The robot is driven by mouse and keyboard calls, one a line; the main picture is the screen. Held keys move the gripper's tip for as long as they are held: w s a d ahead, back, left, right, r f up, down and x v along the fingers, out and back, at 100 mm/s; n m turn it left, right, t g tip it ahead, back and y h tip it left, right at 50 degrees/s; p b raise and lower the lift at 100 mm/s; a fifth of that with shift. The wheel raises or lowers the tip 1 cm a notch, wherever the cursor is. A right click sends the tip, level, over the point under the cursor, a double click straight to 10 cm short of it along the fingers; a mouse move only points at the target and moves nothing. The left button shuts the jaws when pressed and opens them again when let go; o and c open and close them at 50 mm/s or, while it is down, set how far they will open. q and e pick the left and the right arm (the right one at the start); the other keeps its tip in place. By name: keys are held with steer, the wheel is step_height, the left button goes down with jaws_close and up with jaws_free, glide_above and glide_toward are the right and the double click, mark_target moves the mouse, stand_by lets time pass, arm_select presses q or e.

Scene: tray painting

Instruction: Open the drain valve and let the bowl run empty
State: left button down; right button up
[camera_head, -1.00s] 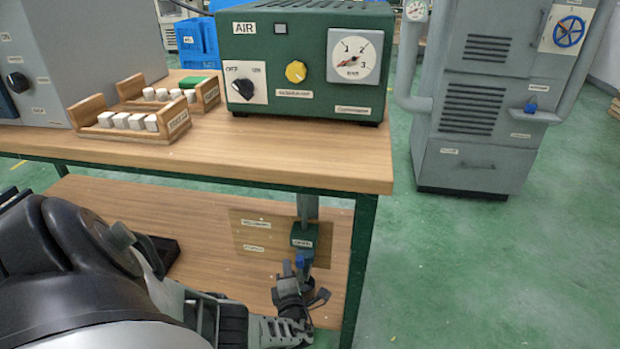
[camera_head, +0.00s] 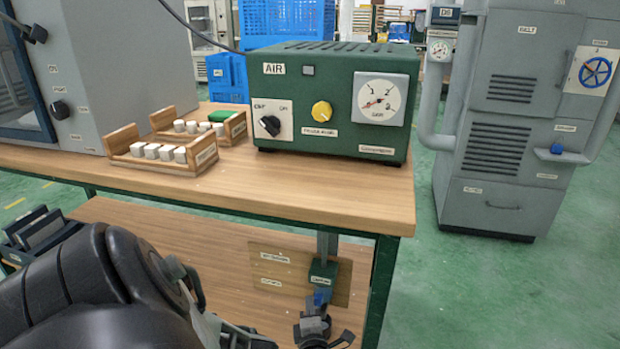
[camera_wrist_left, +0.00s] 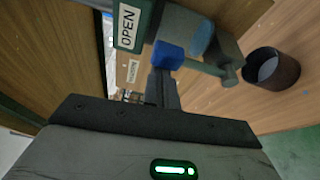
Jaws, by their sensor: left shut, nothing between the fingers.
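The drain valve is a green block (camera_head: 323,271) on a grey pipe below the bench top, with a blue lever (camera_head: 322,297) beneath it. In the left wrist view the blue lever end (camera_wrist_left: 168,56) is just beyond my fingers, and a label reading OPEN (camera_wrist_left: 128,25) is on the valve body. My left gripper (camera_head: 316,322) is shut and empty, just under the lever. Whether it touches the lever I cannot tell. A dark round vessel (camera_wrist_left: 272,70) stands beside the valve in the left wrist view; its contents are unclear. I cannot pick out the bowl. My right gripper is out of view.
The wooden bench top (camera_head: 330,196) is above my left gripper, with a green AIR box (camera_head: 335,100) on it. A lower shelf (camera_head: 180,245) and a labelled backboard (camera_head: 270,268) surround the valve. A grey cabinet (camera_head: 500,130) stands right; green floor between is clear.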

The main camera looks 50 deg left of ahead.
arm_select(q)
steer(key=s+d+p, duration=0.3)
steer(key=s+d, duration=0.2)
steer(key=s, duration=0.2)
steer(key=shift+s+d, duration=0.25)
steer(key=shift+s, duration=0.1)
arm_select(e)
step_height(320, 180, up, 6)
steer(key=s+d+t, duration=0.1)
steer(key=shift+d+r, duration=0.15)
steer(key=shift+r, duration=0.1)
